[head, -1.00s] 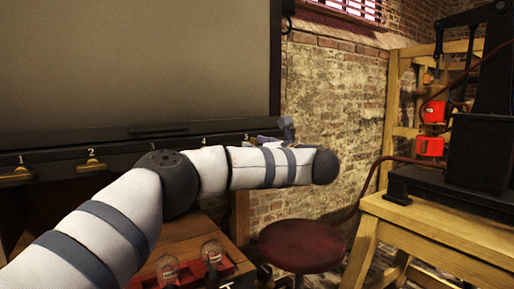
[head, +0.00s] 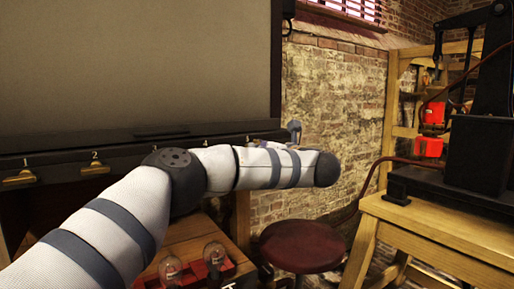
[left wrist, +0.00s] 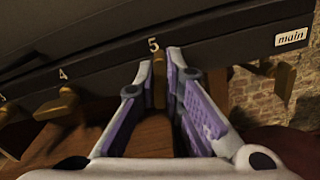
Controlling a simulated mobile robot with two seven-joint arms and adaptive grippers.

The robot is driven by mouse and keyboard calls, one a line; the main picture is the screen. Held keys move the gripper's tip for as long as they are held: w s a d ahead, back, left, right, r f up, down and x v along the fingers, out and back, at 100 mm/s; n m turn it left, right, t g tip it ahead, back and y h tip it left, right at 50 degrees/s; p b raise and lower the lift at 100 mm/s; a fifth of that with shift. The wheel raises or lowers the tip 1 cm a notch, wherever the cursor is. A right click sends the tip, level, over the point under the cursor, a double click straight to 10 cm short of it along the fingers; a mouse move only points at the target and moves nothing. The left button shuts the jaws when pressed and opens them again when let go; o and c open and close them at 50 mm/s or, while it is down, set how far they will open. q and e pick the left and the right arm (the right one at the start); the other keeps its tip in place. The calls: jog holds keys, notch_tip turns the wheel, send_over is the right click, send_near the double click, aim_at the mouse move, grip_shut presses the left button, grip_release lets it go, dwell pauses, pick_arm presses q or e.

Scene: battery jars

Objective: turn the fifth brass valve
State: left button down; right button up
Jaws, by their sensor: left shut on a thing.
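The fifth brass valve (left wrist: 158,82) hangs below the label 5 on the dark rail in the left wrist view. The two lilac pads of my left gripper (left wrist: 160,66) stand on either side of its handle, shut on it. In the head view my left forearm hides this valve and most of my left gripper; only a bit of the gripper (head: 294,131) shows past the forearm. The first valve (head: 20,177) and second valve (head: 95,169) show at the left. The fourth valve (left wrist: 61,104) is left of my gripper. My right gripper is out of view.
A brass handle (left wrist: 284,82) sits under the label "main" (left wrist: 291,38), right of my gripper. Glass bulbs (head: 215,255) stand on a wooden bench below my arm. A red stool (head: 301,246) and a wooden table (head: 430,225) with black apparatus stand at the right.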

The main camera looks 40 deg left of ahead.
pick_arm(q)
jog(key=shift+w+f+m+p, duration=0.1)
jog(key=shift+m+p, duration=0.1)
jog(key=shift+m, duration=2.25)
jog(key=shift+f+m+p, duration=0.15)
jog(key=shift+m+p, duration=0.05)
jog(key=shift+m, duration=2.2)
jog(key=shift+w+f+m+p, duration=0.1)
jog(key=shift+m+p, duration=0.1)
jog(key=shift+m, duration=2.25)
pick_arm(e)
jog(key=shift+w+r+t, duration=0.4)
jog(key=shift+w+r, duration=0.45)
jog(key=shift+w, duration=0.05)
pick_arm(q)
jog(key=c, duration=1.7)
grip_release()
jog(key=shift+s+d, duration=0.1)
jog(key=shift+d, duration=0.05)
jog(key=v, duration=1.1)
jog(key=shift+s+d, duration=0.15)
jog(key=shift+d, duration=0.2)
